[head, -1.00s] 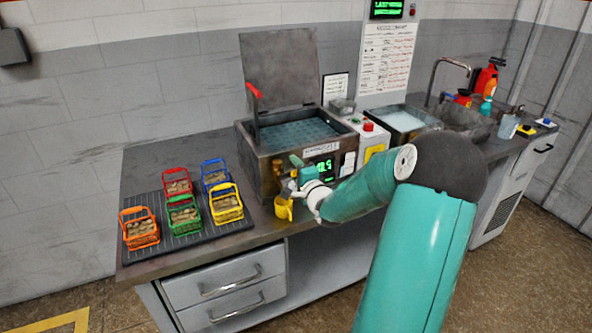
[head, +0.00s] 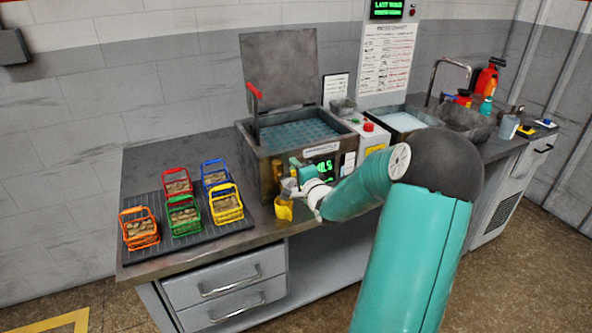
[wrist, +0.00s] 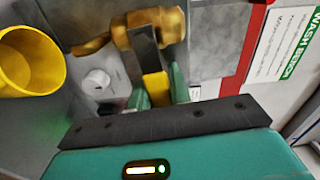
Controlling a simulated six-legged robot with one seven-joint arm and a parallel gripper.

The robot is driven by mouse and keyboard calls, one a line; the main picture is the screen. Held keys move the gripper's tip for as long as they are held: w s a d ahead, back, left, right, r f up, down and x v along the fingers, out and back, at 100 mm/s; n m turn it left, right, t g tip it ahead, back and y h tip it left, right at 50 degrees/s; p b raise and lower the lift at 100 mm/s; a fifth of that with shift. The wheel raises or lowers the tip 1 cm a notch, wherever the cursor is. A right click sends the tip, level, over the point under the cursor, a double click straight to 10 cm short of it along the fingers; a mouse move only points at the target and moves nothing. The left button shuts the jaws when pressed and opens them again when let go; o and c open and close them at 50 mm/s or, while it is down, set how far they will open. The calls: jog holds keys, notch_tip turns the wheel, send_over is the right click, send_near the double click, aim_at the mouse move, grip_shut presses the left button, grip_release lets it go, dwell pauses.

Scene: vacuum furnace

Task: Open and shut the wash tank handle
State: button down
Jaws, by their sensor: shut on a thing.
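The wash tank (head: 262,178) is a dark metal box on the bench, with its lid (head: 280,68) standing open and liquid inside. On its front is a brass valve (wrist: 158,25), seen close in the wrist view. The wash tank handle is a flat steel lever with a yellow sleeve (wrist: 155,86), running from the valve toward me. My gripper (wrist: 159,92) is shut on the yellow sleeve, with a teal finger on each side. In the head view my gripper (head: 288,184) is at the tank's front and hides most of the lever.
A yellow cup (head: 284,209) is just below my gripper; it also shows at the left of the wrist view (wrist: 30,62). Several coloured baskets of parts stand on a dark ribbed mat (head: 190,240) to the left. A second basin (head: 405,121) is right of the tank.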

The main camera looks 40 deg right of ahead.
jog(key=n, duration=0.1)
jog(key=r+n, duration=0.1)
jog(key=n, duration=0.2)
jog(key=shift+w+a+r, duration=0.1)
jog(key=shift+a+r, duration=0.2)
jog(key=shift+r, duration=0.05)
jog(key=n, duration=0.1)
jog(key=r+n, duration=0.1)
jog(key=n, duration=0.1)
jog(key=a+n, duration=0.1)
jog(key=shift+w+a+r+n, duration=0.1)
jog(key=shift+w+r+n, duration=0.05)
jog(key=shift+r+n, duration=0.2)
jog(key=n, duration=0.1)
jog(key=a+n, duration=0.1)
jog(key=n, duration=0.1)
jog(key=r+n, duration=0.1)
jog(key=shift+w+a+n, duration=0.2)
jog(key=shift+a+n, duration=0.05)
jog(key=shift+a, duration=0.05)
jog(key=shift+w+a+n, duration=0.15)
jog(key=shift+a+n, duration=0.25)
jog(key=shift+n, duration=0.55)
jog(key=shift+w+a+n, duration=0.1)
jog(key=shift+a+n, duration=0.3)
jog(key=shift+n, duration=0.55)
jog(key=c, duration=1.3)
grip_release()
jog(key=shift+r, duration=0.1)
